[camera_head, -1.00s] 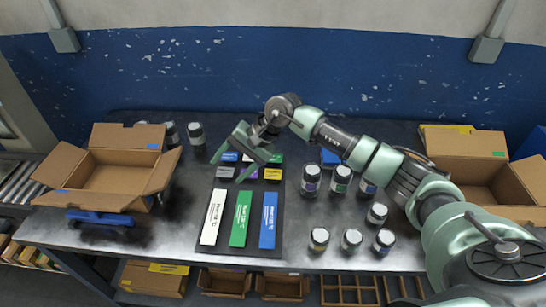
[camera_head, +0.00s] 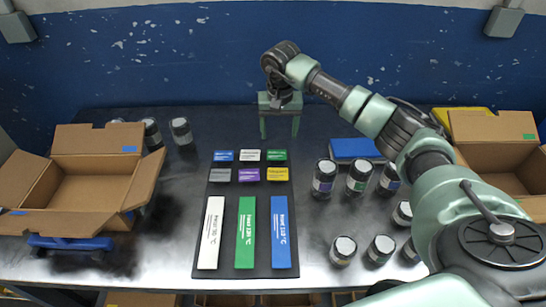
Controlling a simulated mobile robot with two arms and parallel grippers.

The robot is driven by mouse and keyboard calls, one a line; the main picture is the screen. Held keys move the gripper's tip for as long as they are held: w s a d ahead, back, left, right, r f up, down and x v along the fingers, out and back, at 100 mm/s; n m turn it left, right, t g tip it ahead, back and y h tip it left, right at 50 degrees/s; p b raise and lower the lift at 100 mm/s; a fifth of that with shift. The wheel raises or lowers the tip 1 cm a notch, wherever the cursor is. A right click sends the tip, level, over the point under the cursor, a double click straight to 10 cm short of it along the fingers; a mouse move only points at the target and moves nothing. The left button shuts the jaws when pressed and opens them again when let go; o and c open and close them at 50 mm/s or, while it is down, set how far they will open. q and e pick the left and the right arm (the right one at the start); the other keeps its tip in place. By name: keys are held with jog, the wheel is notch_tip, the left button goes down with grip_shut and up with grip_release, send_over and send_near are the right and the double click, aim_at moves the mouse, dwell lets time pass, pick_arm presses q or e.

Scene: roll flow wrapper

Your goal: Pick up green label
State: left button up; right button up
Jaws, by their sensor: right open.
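A small green label (camera_head: 277,155) lies at the right end of the back row on the dark mat (camera_head: 219,270). A long green strip (camera_head: 245,232) lies in the middle at the front of the mat, between a long white strip (camera_head: 211,232) and a long blue strip (camera_head: 281,232). My right gripper (camera_head: 279,134) is open and empty just behind the small green label, with its two fingers apart and pointing down. How high it is above the table is hard to tell. My left gripper is not in view.
Small blue (camera_head: 223,156), white (camera_head: 250,155), grey (camera_head: 220,175), purple (camera_head: 249,175) and yellow (camera_head: 278,174) labels lie nearby. Several jars (camera_head: 358,177) stand right. Open cartons stand at left (camera_head: 92,190) and right (camera_head: 497,157). A blue box (camera_head: 352,149) lies behind the jars.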

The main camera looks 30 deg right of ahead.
aim_at(277, 155)
jog(key=f+p, duration=0.1)
jog(key=f, duration=0.4)
jog(key=f+p, duration=0.1)
jog(key=f, duration=0.1)
jog(key=shift+w+a+f+p, duration=0.1)
jog(key=shift+w+f+p, duration=0.1)
jog(key=shift+w+p, duration=0.15)
jog(key=shift+f, duration=0.3)
jog(key=shift+f+b, duration=0.2)
jog(key=shift+b, duration=0.25)
jog(key=c, duration=1.1)
